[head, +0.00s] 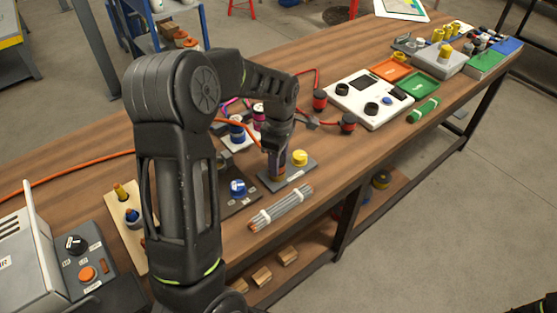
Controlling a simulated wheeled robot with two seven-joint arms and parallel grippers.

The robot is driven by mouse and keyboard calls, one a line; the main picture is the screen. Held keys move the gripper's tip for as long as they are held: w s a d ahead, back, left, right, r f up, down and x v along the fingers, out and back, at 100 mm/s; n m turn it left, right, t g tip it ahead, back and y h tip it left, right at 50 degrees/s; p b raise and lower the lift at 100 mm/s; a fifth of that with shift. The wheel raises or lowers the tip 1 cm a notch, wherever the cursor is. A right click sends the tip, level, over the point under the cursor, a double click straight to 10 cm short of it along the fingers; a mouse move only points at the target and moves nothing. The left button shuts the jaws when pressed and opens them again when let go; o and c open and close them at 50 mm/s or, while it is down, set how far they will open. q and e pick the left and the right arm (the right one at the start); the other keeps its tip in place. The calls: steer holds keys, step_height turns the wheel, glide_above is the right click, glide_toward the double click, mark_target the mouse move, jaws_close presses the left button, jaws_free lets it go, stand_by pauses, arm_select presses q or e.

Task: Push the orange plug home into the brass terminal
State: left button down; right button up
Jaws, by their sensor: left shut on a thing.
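My left gripper (276,160) points down over a small grey block (298,176) near the front of the bench. It is shut on the orange plug, which the fingers almost wholly hide. An orange cable (229,122) runs from behind my arm to the gripper. The brass terminal cannot be made out; the gripper covers that part of the block. How deep the plug sits cannot be told. A yellow cap (300,157) stands on the same block, just right of the fingers.
A bundle of grey rods (281,208) lies in front of the block. A blue knob (238,187) stands to its left. Red leads with dark plugs (348,122) lie to the right, near a white panel (367,101). Bare wood lies between block and panel.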

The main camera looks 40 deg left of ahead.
arm_select(q)
steer(key=c, duration=0.7)
jaws_free()
step_height(320, 180, up, 8)
steer(key=shift+f+b, duration=0.1)
steer(key=shift+b, duration=0.35)
steer(key=shift+d, duration=0.1)
